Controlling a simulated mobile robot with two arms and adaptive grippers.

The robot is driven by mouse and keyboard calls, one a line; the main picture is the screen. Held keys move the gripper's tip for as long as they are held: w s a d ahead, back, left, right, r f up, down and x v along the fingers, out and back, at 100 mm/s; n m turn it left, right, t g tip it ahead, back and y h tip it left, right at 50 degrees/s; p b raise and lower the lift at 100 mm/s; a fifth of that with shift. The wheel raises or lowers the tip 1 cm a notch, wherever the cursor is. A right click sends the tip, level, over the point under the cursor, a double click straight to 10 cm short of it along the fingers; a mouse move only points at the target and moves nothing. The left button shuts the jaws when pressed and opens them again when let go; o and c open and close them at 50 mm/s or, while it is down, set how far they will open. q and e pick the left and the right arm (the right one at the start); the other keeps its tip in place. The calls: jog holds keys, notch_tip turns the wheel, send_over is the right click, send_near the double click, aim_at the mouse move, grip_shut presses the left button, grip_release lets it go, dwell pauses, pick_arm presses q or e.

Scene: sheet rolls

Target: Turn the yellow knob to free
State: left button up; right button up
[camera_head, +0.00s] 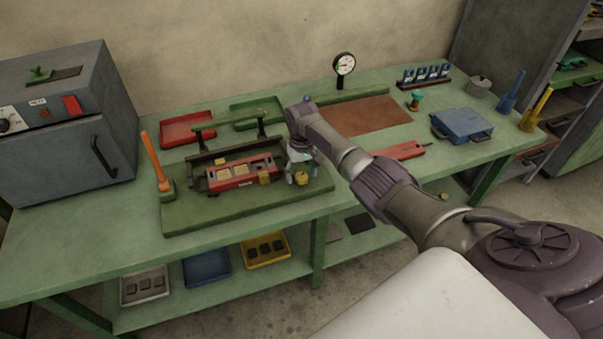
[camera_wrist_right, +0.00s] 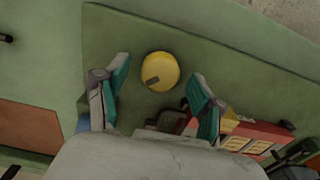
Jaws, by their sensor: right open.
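The yellow knob (camera_head: 302,178) is at the right end of the green base board (camera_head: 200,217) on the bench. In the right wrist view the knob (camera_wrist_right: 161,68) is a round yellow disc with a small dark mark near its edge. My right gripper (camera_head: 301,172) is above the knob, pointing down. In the wrist view its two teal-padded fingers (camera_wrist_right: 160,72) are spread, one on each side of the knob, with visible gaps. It holds nothing. My left gripper is not in view.
A red fixture (camera_head: 225,181) with pale blocks lies left of the knob, beside a green bar (camera_head: 222,122) on posts. An upright orange lever (camera_head: 156,160) stands at the board's left end. A red tool (camera_head: 400,151) lies to the right. The bench front (camera_head: 100,235) is clear.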

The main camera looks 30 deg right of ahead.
jog(key=shift+f, duration=0.15)
jog(key=shift+c, duration=0.2)
jog(key=c, duration=1.1)
